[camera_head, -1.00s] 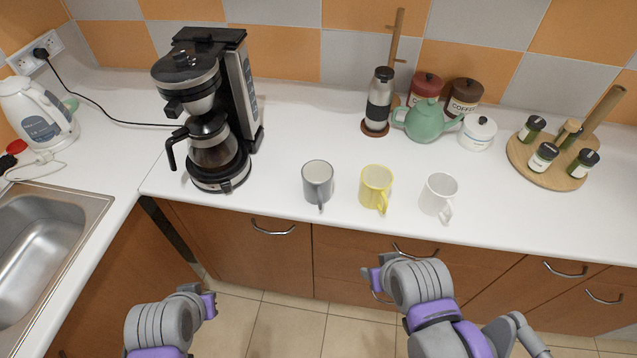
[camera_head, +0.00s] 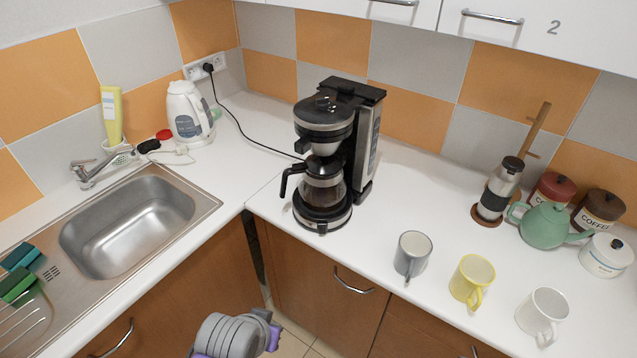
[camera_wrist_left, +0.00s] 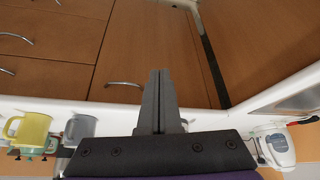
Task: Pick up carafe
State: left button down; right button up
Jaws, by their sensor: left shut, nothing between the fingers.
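The glass carafe (camera_head: 322,186) sits in the black coffee maker (camera_head: 367,140) on the white counter, below the brew basket. Its black handle (camera_head: 288,180) points to the left. My left gripper (camera_head: 272,330) is low in front of the cabinets, below the counter edge and apart from the carafe. In the left wrist view its fingers (camera_wrist_left: 158,80) are shut with nothing between them. The carafe is not visible in the left wrist view. My right gripper is out of view.
A grey mug (camera_head: 412,254), a yellow mug (camera_head: 471,279) and a white mug (camera_head: 541,312) stand right of the coffee maker. A sink (camera_head: 130,225) and a white kettle (camera_head: 187,112) are at the left. The counter just left of the carafe is clear.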

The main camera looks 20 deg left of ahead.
pick_arm(q)
jog(key=c, duration=1.2)
grip_release()
jog(key=shift+w+a, duration=0.2)
jog(key=shift+w, duration=0.05)
jog(key=shift+c, duration=0.2)
jog(key=o, duration=0.5)
jog(key=w+a+y, duration=0.1)
jog(key=w, duration=0.1)
jog(key=w+a+r+n+y, duration=0.1)
jog(key=w+a, duration=0.1)
jog(key=w+a+n+t+y, duration=0.1)
jog(key=w+a+y, duration=0.1)
jog(key=shift+w+a+r+b, duration=0.1)
jog(key=shift+w+r+b, duration=0.2)
jog(key=shift+r, duration=0.1)
jog(key=n+t+y+b, duration=0.1)
jog(key=n+t+y, duration=0.1)
jog(key=t+y, duration=0.55)
send_near(286, 181)
jog(key=w+a+t+h, duration=0.1)
jog(key=w+a+h, duration=0.1)
jog(key=a, duration=0.1)
jog(key=x, duration=0.4)
jog(key=shift+w+a+r, duration=0.1)
jog(key=shift+w+r, duration=0.05)
jog(key=shift+w, duration=0.15)
jog(key=p+x, duration=0.1)
jog(key=x, duration=0.5)
jog(key=shift+r, duration=0.1)
